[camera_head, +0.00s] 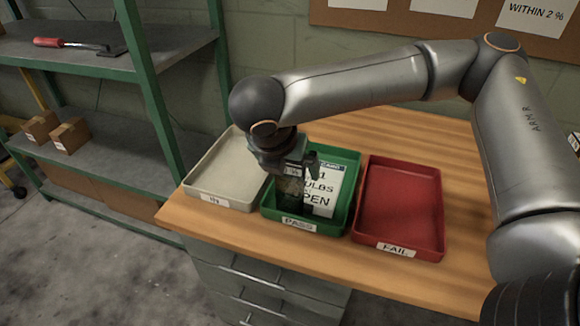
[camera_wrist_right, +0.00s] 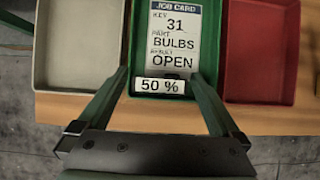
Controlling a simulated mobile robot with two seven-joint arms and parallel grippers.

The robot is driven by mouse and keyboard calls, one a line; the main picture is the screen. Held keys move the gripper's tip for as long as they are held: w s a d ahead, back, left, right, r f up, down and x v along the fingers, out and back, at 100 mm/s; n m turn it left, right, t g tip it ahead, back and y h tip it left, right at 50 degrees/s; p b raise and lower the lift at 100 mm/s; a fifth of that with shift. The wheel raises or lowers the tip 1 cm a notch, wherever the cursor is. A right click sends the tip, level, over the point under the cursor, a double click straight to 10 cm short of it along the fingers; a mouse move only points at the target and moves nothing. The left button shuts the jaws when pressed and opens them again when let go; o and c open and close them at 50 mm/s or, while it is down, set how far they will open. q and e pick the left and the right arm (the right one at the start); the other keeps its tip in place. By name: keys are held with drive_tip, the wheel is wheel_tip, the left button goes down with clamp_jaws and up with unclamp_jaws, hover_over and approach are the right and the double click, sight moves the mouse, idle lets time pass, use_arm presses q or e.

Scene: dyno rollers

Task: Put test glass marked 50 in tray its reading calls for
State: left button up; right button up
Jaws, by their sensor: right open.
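The test glass, a plate labelled "50 %" (camera_wrist_right: 160,86), shows between my right gripper's fingers in the right wrist view. My right gripper (camera_wrist_right: 160,78) is open, with one green finger on each side of the label. In the head view my right gripper (camera_head: 291,180) points down over the green PASS tray (camera_head: 273,214), and a dark panel (camera_head: 288,197) below it partly hides the tray. I cannot tell whether the glass rests on the tray floor. The red FAIL tray (camera_head: 402,205) is empty. The pale tray (camera_head: 228,176) at left is empty, its label unclear. My left gripper is not in view.
A white job card (camera_head: 325,186) for bulbs, reading "OPEN", is in the green tray, beyond the glass label in the wrist view. The trays stand side by side on a wooden bench (camera_head: 225,229). A green-framed shelf (camera_head: 150,92) stands at left. Bench right of the red tray is clear.

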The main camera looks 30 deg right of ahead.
use_arm(q)
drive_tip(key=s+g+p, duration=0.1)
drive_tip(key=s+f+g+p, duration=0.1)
drive_tip(key=p, duration=0.1)
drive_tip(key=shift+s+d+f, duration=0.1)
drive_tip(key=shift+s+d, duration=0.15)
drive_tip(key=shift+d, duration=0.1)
use_arm(e)
drive_tip(key=v, duration=1.1)
drive_tip(key=shift+r, duration=0.3)
drive_tip(key=shift+s+a, duration=0.1)
drive_tip(key=shift+a, duration=0.05)
